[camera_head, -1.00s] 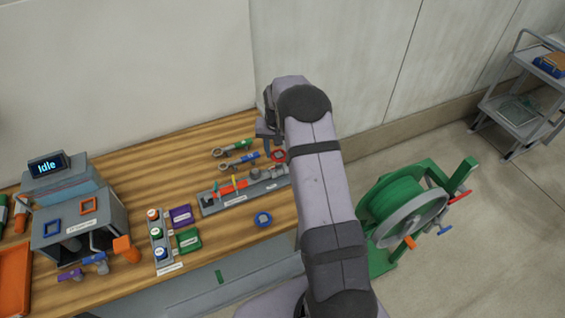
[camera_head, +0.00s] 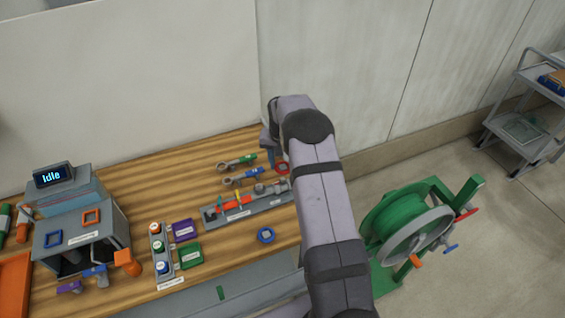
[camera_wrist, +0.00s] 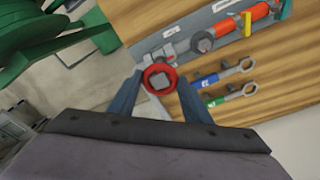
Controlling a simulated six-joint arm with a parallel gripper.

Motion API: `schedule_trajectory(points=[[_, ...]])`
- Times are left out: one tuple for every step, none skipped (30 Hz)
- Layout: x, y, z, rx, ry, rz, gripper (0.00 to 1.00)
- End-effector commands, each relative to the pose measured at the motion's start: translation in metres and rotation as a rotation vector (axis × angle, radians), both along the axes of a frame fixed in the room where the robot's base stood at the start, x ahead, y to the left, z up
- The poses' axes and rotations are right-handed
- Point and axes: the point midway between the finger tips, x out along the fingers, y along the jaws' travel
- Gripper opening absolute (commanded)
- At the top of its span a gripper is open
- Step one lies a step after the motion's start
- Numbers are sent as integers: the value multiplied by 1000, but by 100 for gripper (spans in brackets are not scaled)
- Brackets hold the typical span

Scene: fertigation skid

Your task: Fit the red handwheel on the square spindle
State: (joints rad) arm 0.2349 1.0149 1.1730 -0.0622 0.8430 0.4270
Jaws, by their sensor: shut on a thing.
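The red handwheel (camera_wrist: 160,78) is a small ring with a grey square centre. In the wrist view my gripper (camera_wrist: 160,88) is shut on it, a blue-grey finger on each side. In the head view the red handwheel (camera_head: 282,168) shows beside my arm, above the back right end of the grey valve rail (camera_head: 240,213); my gripper is mostly hidden there. In the wrist view a grey fitting (camera_wrist: 168,52) on the rail lies just beyond the wheel. I cannot tell whether it is the square spindle, nor whether wheel and fitting touch.
Two wrenches, green (camera_head: 237,162) and blue (camera_head: 242,177), lie behind the rail. A blue handwheel (camera_head: 266,235) lies in front of it. A button box (camera_head: 158,249) stands left. A green hose reel (camera_head: 405,228) stands right of the bench.

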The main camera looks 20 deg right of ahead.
Motion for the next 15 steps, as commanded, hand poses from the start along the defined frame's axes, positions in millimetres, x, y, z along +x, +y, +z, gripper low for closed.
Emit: schedule_trajectory(points=[[0,0,-5,0,0,0,23],[0,0,-7,0,0,0,23],[0,0,-9,0,0,0,23],[0,0,-11,0,0,0,23],[0,0,-13,1,1,0,23],[0,0,-16,0,1,0,23],[0,0,-18,0,1,0,23],[0,0,-20,0,1,0,23],[0,0,-22,0,1,0,23],[0,0,-24,1,1,0,23],[0,0,-26,0,0,0,23],[0,0,-27,0,0,0,23],[0,0,-28,0,0,0,23],[0,0,-29,0,0,0,23],[0,0,-30,0,0,0,23]])
